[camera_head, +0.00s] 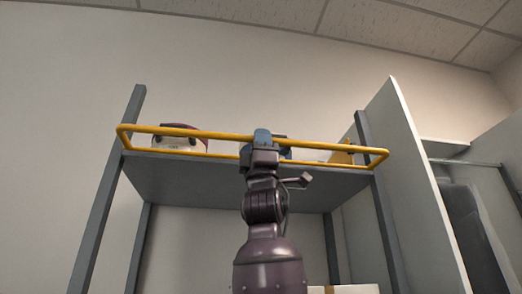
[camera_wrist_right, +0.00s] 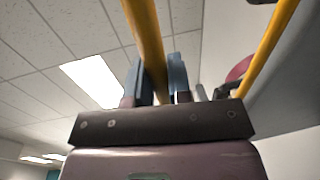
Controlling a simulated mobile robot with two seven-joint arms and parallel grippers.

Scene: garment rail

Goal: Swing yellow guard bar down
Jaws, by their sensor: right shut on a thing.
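The yellow guard bar (camera_head: 205,134) is a long, narrow tubular loop along the front edge of the grey shelf (camera_head: 230,180) in the head view. Its upper rail stands above the shelf edge. My right gripper (camera_head: 262,136) is at the middle of the upper rail, and its blue fingers hide a short piece of it. In the right wrist view the fingers (camera_wrist_right: 161,82) stand on both sides of the yellow rail (camera_wrist_right: 146,35), shut on it. A second yellow rail (camera_wrist_right: 268,48) runs to the right there. My left gripper is not in view.
A white and dark red helmet-like object (camera_head: 178,140) sits on the shelf behind the bar at left. A yellow object (camera_head: 342,153) is at right. Grey posts (camera_head: 103,195) carry the shelf. A tall pale panel (camera_head: 415,180) stands close on the right.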

